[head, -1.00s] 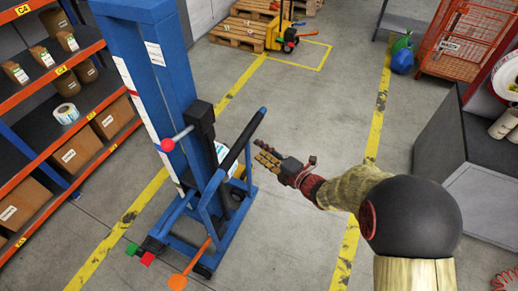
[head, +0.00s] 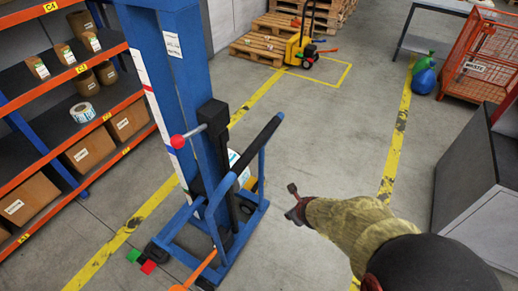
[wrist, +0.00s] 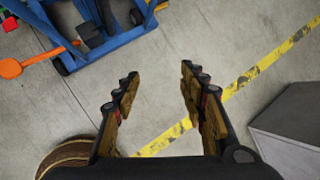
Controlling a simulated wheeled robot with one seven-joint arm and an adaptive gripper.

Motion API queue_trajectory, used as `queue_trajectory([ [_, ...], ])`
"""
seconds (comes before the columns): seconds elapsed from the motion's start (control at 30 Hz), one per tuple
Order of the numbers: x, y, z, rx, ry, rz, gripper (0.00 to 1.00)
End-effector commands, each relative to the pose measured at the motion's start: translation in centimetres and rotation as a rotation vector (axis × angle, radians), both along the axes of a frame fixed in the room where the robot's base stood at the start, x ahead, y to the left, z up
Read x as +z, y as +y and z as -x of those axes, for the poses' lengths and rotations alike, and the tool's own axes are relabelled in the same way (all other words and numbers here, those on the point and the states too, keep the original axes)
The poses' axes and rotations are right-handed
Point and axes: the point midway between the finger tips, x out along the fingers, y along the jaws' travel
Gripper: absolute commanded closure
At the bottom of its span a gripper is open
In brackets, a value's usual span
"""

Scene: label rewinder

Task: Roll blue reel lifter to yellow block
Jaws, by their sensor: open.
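The blue reel lifter (head: 183,110) stands upright on the floor left of centre in the head view, with a black-gripped push handle (head: 257,142) on its right side. Its blue base also shows at the top left of the wrist view (wrist: 118,38). My gripper (head: 293,189) is right of the handle, apart from it. In the wrist view my gripper (wrist: 157,84) is open, with only floor between its fingers. A small yellow part (wrist: 158,6) shows at the wrist view's top edge beside the lifter base; I cannot tell whether it is the yellow block.
Orange shelving (head: 85,140) with boxes stands left of the lifter. A yellow pallet truck (head: 302,45) and pallets are at the back. A grey cabinet (head: 470,170) and orange cage (head: 478,60) are at the right.

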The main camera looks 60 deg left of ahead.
Motion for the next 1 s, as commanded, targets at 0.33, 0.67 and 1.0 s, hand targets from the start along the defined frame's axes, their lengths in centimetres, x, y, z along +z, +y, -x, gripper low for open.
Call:
queue_trajectory([
  [0.33,10.4,9.2,-2.2,0.548,-0.868,-0.138,0.58],
  [0.67,17.8,14.0,4.5,0.82,-1.248,-0.34,0.58],
  [1.0,17.4,17.9,3.7,0.829,-1.261,-0.35,0.58],
])
